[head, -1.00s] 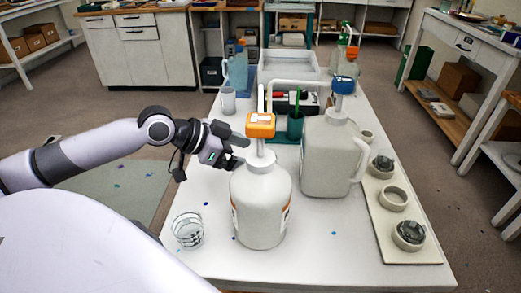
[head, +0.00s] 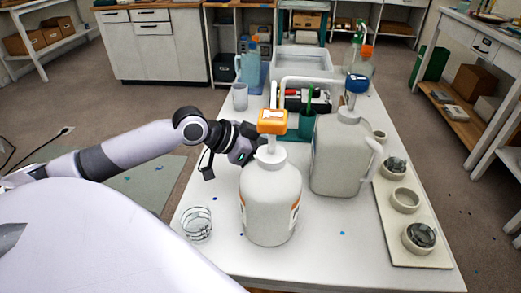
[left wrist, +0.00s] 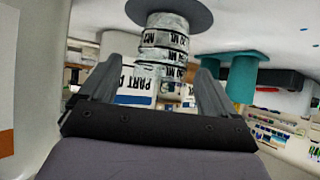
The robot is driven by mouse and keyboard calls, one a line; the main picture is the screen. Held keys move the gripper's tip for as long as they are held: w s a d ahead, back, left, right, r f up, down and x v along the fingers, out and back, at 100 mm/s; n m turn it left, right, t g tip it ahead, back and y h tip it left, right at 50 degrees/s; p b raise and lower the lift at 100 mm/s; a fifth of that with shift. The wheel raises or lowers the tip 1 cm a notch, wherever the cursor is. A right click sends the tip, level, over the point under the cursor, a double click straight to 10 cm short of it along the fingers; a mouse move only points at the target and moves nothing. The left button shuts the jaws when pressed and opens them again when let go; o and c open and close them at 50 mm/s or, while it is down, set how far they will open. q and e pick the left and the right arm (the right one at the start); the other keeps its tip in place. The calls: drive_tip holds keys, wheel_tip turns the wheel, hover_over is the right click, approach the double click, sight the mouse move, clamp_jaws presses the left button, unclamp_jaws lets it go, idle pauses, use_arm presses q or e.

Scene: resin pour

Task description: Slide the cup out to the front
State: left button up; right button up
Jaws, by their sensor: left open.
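My left gripper (left wrist: 163,62) is open. In the head view its wrist reaches in from the left and its fingers are hidden behind the white bottle with the orange pump (head: 270,205). In the left wrist view, which looks upside down, a clear cup (left wrist: 163,42) with dark printed marks stands on a dark round disc (left wrist: 170,12). The cup lies between and beyond the fingertips; I cannot tell whether either finger touches it. The bottle hides this cup in the head view. My right gripper is not in view.
A white jug with a blue cap (head: 340,155) stands right of the bottle. A clear glass (head: 197,224) stands at the front left. A tray with round moulds (head: 382,215) lies along the right edge. The table's front left is mostly clear.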

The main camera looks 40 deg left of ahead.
use_arm(q)
drive_tip(key=shift+x, duration=1.6)
drive_tip(key=c, duration=1)
